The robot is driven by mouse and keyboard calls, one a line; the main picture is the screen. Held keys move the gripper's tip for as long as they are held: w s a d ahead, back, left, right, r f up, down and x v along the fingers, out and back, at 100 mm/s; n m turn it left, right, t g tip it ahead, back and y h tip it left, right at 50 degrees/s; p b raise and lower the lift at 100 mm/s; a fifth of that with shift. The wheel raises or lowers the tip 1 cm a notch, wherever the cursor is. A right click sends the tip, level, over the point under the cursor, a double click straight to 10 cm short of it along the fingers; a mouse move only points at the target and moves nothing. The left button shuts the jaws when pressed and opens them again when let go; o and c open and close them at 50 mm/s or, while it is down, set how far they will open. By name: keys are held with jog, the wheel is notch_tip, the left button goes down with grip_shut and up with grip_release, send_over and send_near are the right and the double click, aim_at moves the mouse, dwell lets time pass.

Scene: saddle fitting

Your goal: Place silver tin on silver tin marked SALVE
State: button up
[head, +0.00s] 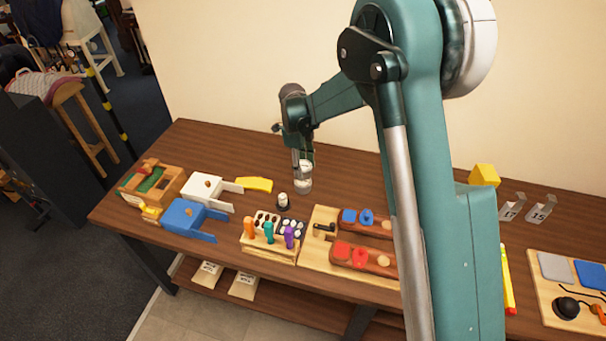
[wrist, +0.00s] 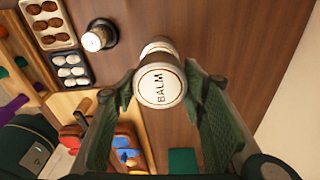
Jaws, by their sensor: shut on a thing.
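My gripper (head: 304,162) is shut on a silver tin (wrist: 160,84) whose pale round lid reads BALM in the wrist view. It holds this tin between its two green fingers, above the table. A second silver tin (head: 303,187) stands on the table directly below the held one in the head view. In the wrist view the second tin (wrist: 159,47) shows just beyond the held tin, mostly hidden by it. Its marking cannot be read. I cannot tell whether the two tins touch.
A small pale jar on a black base (head: 283,201) stands left of the tins. Trays with brown and white pieces (wrist: 46,22), a rack with coloured handles (head: 268,244) and a wooden board (head: 318,256) lie nearer the front. The table (head: 350,175) behind is clear.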

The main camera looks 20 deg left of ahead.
jog(key=shift+f, duration=1.85)
jog(key=shift+f, duration=0.2)
jog(key=o, duration=1)
jog(key=shift+r, duration=0.1)
jog(key=shift+c, duration=0.2)
jog(key=shift+r, duration=0.1)
jog(key=r, duration=0.4)
jog(key=a+r, duration=0.1)
jog(key=r, duration=0.7)
jog(key=shift+a, duration=0.2)
